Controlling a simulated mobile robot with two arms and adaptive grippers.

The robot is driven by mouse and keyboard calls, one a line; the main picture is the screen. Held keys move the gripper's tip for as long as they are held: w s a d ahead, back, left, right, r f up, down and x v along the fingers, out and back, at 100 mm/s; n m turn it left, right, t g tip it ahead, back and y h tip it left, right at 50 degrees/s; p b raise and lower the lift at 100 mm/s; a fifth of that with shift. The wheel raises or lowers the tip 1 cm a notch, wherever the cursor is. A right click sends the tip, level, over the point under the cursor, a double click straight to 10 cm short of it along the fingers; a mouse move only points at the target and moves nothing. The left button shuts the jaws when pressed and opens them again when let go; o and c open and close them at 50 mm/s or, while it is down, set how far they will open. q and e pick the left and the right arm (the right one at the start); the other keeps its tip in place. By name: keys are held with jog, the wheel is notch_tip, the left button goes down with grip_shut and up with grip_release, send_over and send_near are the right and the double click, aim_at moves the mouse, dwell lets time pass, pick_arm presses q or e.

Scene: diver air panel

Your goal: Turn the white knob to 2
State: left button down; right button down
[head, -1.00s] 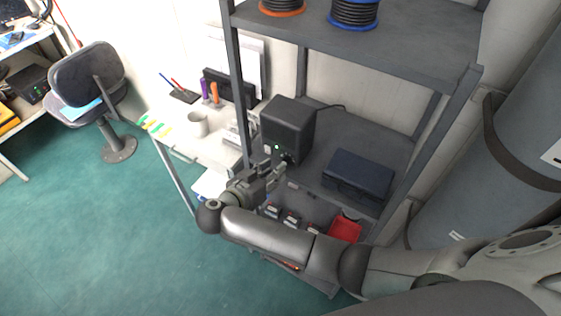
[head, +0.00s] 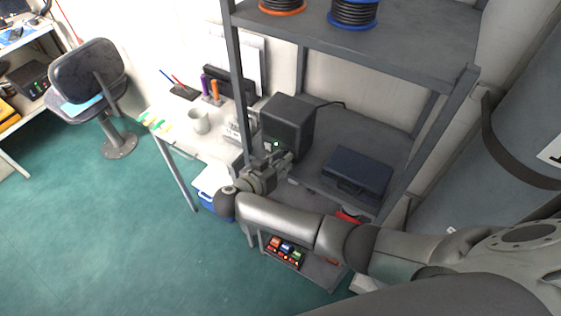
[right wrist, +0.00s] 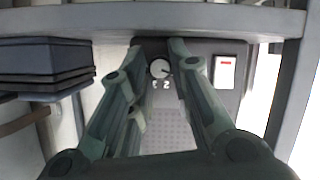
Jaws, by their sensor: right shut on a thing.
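The white knob (right wrist: 160,69) is on the face of a dark box (head: 288,122) that stands on the grey shelf. In the right wrist view it is round with a dark pointer mark, and small white digits show beside it. My right gripper (right wrist: 158,48) has its two fingers on either side of the knob and is shut on it. In the head view my right gripper (head: 287,162) is at the front of the box and hides the knob. My left gripper is not in view.
A dark blue case (head: 357,174) lies on the same shelf to the right. Shelf posts (head: 239,80) stand close to my arm. A desk with a white mug (head: 199,121) is at the left.

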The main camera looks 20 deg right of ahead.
jog(key=shift+s+d+m+t+y+p, duration=0.1)
jog(key=shift+m+t+y+p, duration=0.65)
jog(key=shift+m+p, duration=0.75)
jog(key=c, duration=1.6)
grip_release()
jog(key=shift+o, duration=0.2)
notch_tip(320, 180, up, 10)
